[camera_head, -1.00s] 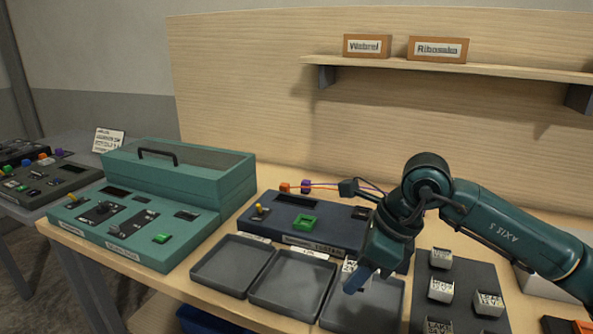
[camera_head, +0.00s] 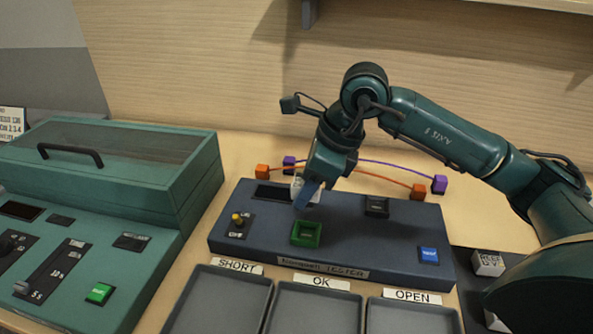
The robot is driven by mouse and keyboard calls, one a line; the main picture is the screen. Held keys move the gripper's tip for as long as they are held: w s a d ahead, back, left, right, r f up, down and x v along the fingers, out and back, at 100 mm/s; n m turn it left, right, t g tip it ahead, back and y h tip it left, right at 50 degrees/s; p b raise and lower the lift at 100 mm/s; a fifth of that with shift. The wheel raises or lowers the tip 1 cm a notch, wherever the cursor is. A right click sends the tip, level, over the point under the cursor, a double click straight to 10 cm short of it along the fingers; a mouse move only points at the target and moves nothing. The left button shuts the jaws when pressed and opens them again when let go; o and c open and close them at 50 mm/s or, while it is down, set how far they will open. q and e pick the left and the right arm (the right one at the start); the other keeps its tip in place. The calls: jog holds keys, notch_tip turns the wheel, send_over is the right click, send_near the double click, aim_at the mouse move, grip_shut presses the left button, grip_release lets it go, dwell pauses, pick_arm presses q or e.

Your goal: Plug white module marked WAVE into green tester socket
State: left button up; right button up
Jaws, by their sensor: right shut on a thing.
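My right gripper (camera_head: 307,195) is shut on a white module (camera_head: 297,186), which shows only in part behind the blue-grey finger. Its marking is too small and hidden to read. The gripper holds it over the dark blue tester (camera_head: 375,250), above and just behind the green socket (camera_head: 307,233). The socket's dark opening looks empty, and the module appears apart from it. My left gripper is not in view.
The tester carries a yellow toggle (camera_head: 238,219), a black socket (camera_head: 377,206) and a blue button (camera_head: 429,255). Trays labelled SHORT (camera_head: 215,305), OK (camera_head: 313,310) and OPEN (camera_head: 412,318) lie in front. Orange and purple leads (camera_head: 385,165) arch behind. A teal console (camera_head: 150,240) stands left.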

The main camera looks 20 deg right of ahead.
jog(key=shift+s+f+b, duration=0.25)
jog(key=shift+f+b, duration=0.2)
jog(key=shift+f, duration=0.15)
notch_tip(320, 180, down, 4)
jog(key=shift+f+b, duration=0.1)
jog(key=shift+b, duration=1.15)
jog(key=shift+w+f+b, duration=0.1)
jog(key=shift+f+b, duration=0.75)
jog(key=shift+b, duration=0.05)
pick_arm(q)
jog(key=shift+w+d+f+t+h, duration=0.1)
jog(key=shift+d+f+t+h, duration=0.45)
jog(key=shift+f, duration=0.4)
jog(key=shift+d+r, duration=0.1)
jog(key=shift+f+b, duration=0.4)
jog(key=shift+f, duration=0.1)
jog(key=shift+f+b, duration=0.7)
jog(key=shift+b, duration=0.05)
pick_arm(e)
jog(key=shift+f, duration=0.55)
